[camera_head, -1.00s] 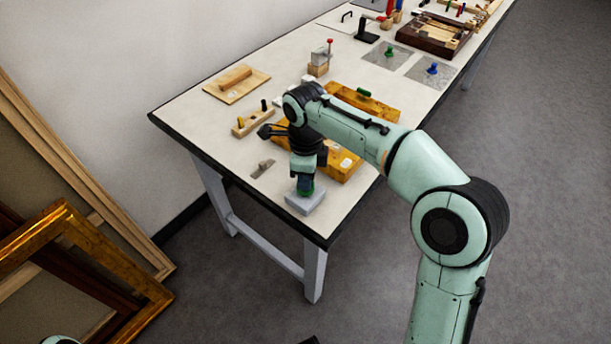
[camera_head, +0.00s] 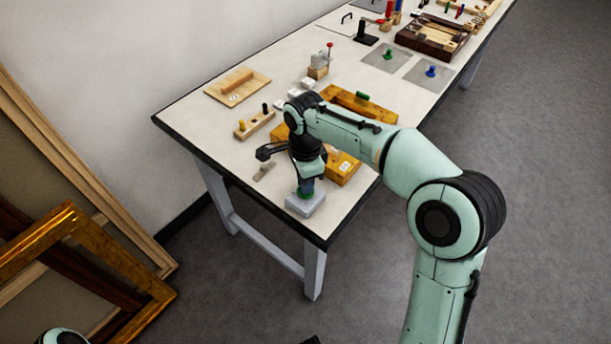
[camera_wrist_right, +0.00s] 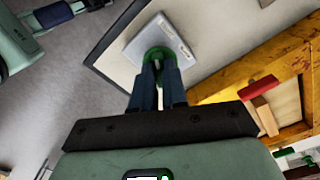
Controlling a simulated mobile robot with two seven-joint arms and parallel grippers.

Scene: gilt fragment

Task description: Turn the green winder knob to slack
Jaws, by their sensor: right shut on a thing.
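The green winder knob (camera_head: 305,195) sits on a pale grey block (camera_head: 296,207) at the near corner of the table. In the right wrist view the knob (camera_wrist_right: 158,53) shows as a green ring at my fingertips, on the same block (camera_wrist_right: 137,48). My right gripper (camera_head: 305,188) points down onto the knob from above and is shut on it; its two dark blue fingers (camera_wrist_right: 158,72) also show in the wrist view. The fingers partly hide the knob, and I cannot read a slack mark.
A gilt wooden frame (camera_head: 341,171) lies just behind the block, under my right arm. A small grey metal piece (camera_head: 264,171) and a wooden peg holder (camera_head: 256,124) lie to the left. The table's dark edge (camera_head: 282,219) is close to the block.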

